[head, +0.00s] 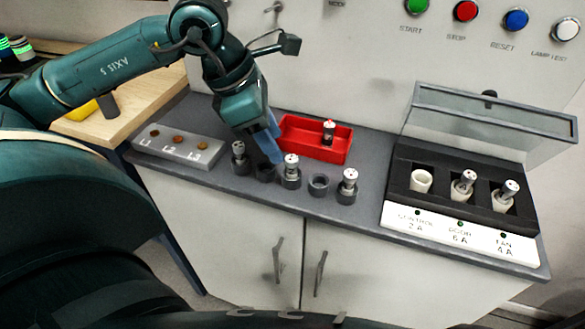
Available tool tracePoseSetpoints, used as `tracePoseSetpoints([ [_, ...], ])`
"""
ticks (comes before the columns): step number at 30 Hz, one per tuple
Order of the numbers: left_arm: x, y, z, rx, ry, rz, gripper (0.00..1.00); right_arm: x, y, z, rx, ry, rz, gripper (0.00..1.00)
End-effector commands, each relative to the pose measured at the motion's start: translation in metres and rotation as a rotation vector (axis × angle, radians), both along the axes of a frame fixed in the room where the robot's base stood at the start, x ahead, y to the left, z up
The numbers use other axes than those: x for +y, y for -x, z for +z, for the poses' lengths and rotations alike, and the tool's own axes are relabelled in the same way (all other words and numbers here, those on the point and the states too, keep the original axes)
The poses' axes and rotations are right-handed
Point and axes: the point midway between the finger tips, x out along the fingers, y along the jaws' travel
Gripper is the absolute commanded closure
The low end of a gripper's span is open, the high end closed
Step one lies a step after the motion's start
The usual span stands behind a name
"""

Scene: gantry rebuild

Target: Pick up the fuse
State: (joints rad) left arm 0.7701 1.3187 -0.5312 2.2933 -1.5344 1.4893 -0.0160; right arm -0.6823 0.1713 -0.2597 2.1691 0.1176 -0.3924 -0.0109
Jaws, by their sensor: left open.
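Several small silver-and-white fuses are in view. One fuse (240,149), a second (291,162) and a third (349,177) stand upright in dark round holders along the front of the grey counter. Another fuse (328,128) stands in the red tray (297,150). Two more, one fuse (465,181) and one fuse (509,189), sit tilted in the fuse box. My left gripper (270,150) points down with blue fingers, open, between the first two standing fuses and above a dark holder (264,173) that it partly hides. I see nothing held. My right gripper is not in view.
An empty holder (319,184) stands on the counter (215,180). A grey terminal block (180,147) lies left. A panel with coloured buttons rises behind.

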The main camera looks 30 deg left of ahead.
Motion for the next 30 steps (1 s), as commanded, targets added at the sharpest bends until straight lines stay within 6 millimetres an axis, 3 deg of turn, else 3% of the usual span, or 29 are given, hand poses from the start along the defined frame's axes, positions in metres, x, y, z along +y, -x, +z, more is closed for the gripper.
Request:
tracePoseSetpoints([
  [12, -0.022, -0.011, -0.043, 0.003, 0.002, -0.002, 0.55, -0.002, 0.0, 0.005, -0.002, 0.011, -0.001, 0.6],
  [21, -0.023, -0.013, -0.048, -0.001, 0.002, -0.001, 0.55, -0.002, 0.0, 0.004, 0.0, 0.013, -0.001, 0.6],
  [30, -0.023, -0.013, -0.048, -0.001, 0.002, -0.001, 0.79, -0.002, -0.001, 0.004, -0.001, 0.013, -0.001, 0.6],
])
